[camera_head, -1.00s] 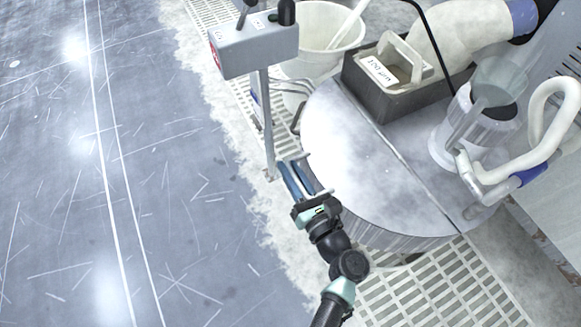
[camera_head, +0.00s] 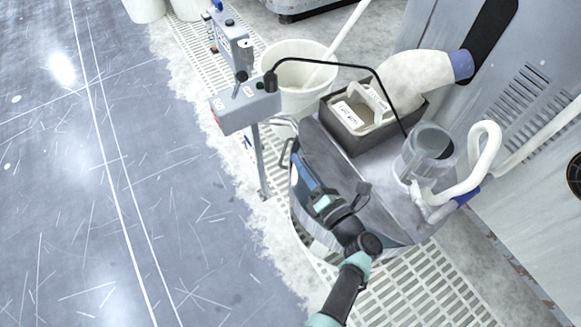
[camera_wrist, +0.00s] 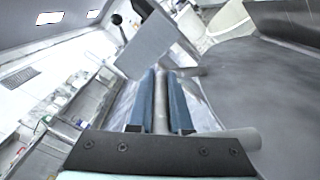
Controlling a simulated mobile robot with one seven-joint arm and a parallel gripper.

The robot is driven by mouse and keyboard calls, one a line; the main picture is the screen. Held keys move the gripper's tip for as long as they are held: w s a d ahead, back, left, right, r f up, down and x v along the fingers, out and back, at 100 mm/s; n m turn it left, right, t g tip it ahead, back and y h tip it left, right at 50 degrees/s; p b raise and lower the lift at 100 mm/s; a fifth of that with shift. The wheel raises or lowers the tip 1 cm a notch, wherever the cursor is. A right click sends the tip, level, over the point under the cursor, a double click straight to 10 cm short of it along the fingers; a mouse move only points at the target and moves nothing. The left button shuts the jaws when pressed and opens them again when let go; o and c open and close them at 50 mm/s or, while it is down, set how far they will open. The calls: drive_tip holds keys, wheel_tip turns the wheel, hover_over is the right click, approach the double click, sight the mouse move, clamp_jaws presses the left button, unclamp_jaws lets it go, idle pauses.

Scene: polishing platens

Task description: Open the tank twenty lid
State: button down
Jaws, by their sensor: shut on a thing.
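The tank is a round grey metal drum, with its side wall (camera_head: 318,243) showing below my gripper. Its grey lid (camera_head: 325,155) looks darker than before and seems tilted; I cannot tell how far it is raised. In the wrist view a broad grey surface (camera_wrist: 255,85) fills the right side. My gripper (camera_head: 300,168) is at the tank's left edge. In the wrist view its blue fingers (camera_wrist: 161,85) are shut on a grey bar, apparently the lid handle (camera_wrist: 160,105). My gripper and wrist hide part of the lid. No tank number is readable.
A grey control box (camera_head: 245,108) on a post stands just left of the tank. A white bucket (camera_head: 300,80) stands behind. A dark tray (camera_head: 355,137), a clear cup (camera_head: 428,150) and a white hose (camera_head: 485,150) are at the tank's back and right. Open floor lies left.

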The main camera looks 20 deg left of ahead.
drive_tip(key=w+d+r+m+p, duration=0.1)
drive_tip(key=w+d+r+m, duration=0.1)
drive_tip(key=w+d+r, duration=0.3)
drive_tip(key=shift+w+d+r, duration=0.2)
drive_tip(key=shift+w+r, duration=0.45)
drive_tip(key=shift+w, duration=0.35)
drive_tip(key=c, duration=0.9)
unclamp_jaws()
drive_tip(key=shift+o, duration=0.3)
drive_tip(key=shift+s, duration=0.1)
drive_tip(key=p+v, duration=0.3)
drive_tip(key=v, duration=0.9)
drive_tip(key=shift+s+d, duration=0.3)
